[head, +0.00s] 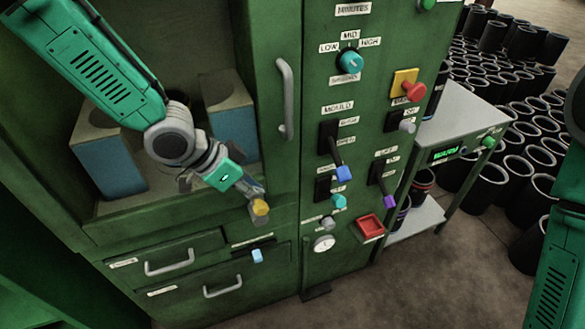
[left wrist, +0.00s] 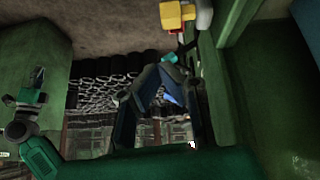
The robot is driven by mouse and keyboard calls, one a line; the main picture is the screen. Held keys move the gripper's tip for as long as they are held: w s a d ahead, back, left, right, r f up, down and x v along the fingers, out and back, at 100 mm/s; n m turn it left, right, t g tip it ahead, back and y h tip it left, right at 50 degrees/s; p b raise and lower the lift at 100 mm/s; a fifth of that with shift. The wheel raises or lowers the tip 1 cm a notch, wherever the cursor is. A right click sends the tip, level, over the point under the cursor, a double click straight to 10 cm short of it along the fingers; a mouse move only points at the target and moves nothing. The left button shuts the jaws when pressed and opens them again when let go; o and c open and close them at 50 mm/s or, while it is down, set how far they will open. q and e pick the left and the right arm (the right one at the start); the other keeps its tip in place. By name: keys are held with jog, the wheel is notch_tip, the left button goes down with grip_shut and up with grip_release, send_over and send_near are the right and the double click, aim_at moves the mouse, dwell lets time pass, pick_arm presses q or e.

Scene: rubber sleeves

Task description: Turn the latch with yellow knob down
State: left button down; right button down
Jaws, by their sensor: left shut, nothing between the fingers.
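The yellow knob (head: 260,207) is on the green cabinet front, at the lower right of the window opening and above a small blue knob. It also shows at the top of the left wrist view (left wrist: 172,14), beside a rounded grey part. My left gripper (head: 250,188) is shut and empty, just above the yellow knob in the head view. I cannot tell whether they touch. The latch body is partly hidden by the gripper. In the left wrist view, what looks like my right gripper (left wrist: 38,80) is small and far left; its jaws are unclear.
A grey vertical handle (head: 286,98) is right of the window. The control panel carries a teal dial (head: 350,61), a red button (head: 415,91) and levers. Drawers with a handle (head: 169,262) lie below. A grey side table (head: 455,120) and many black sleeves stand at right.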

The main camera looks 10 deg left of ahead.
aim_at(257, 206)
pick_arm(q)
jog(key=w+r, duration=0.2)
jog(key=shift+w+r+m, duration=0.2)
jog(key=shift+r+m, duration=0.1)
jog(key=shift+m, duration=0.1)
pick_arm(e)
jog(key=shift+w+a+r, duration=0.1)
jog(key=shift+a+r, duration=0.05)
jog(key=shift+r, duration=0.35)
pick_arm(q)
jog(key=shift+s, duration=0.1)
